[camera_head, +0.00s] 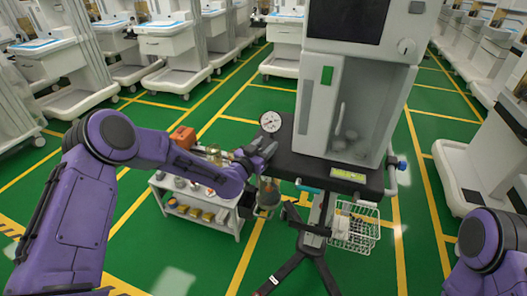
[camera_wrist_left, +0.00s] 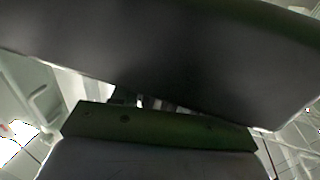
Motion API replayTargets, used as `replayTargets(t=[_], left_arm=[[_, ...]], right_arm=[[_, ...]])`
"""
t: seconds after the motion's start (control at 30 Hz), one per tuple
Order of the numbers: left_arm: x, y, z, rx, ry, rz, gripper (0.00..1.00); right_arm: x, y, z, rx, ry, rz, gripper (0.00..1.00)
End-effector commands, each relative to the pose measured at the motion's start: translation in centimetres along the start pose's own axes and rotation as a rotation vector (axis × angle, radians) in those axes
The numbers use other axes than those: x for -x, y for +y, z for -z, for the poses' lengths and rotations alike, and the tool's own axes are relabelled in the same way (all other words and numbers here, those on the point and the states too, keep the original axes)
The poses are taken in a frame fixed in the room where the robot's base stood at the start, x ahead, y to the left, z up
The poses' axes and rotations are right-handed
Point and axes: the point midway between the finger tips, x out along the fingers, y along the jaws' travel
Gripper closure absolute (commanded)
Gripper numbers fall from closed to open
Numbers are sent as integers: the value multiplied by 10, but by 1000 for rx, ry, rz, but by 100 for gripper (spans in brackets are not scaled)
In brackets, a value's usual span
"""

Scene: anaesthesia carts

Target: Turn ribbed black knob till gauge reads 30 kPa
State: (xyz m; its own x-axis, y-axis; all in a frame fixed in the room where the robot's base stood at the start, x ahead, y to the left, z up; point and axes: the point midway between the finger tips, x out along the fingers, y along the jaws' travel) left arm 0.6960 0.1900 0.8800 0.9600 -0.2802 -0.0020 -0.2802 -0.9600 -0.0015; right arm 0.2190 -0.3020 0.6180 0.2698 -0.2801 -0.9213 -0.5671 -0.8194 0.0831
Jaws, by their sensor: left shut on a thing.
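The round white gauge (camera_head: 271,121) stands at the left edge of the machine's dark shelf in the head view. Its needle is too small to read. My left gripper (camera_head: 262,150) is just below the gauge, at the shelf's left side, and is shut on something. The ribbed black knob cannot be made out in the head view, where my gripper covers that spot. In the left wrist view, small dark ribbed parts (camera_wrist_left: 150,103) show in a narrow gap between large dark surfaces; I cannot tell whether they are the knob. My right gripper is out of view.
The grey machine (camera_head: 310,100) stands on the dark shelf (camera_head: 300,165), with a wire basket (camera_head: 355,232) below. A low white cart (camera_head: 180,211) with small items is under my left arm. Green floor (camera_head: 180,250) is open in front; other carts line both sides.

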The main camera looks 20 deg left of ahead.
Motion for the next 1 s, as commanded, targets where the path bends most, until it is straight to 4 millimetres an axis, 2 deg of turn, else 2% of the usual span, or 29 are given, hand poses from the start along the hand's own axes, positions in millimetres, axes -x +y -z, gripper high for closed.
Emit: replayTargets(t=[0.03, 0.3, 0.7, 1.0], left_arm=[[0, -1, -6, -4, 2, -40, 86], [0, 3, -6, -7, 1, -296, 86], [3, 10, -6, -5, -1, -658, 86], [5, 13, -4, -2, 1, -846, 86]], right_arm=[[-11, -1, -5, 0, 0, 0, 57], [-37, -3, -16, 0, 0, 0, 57], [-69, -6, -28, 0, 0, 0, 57], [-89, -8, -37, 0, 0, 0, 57]])
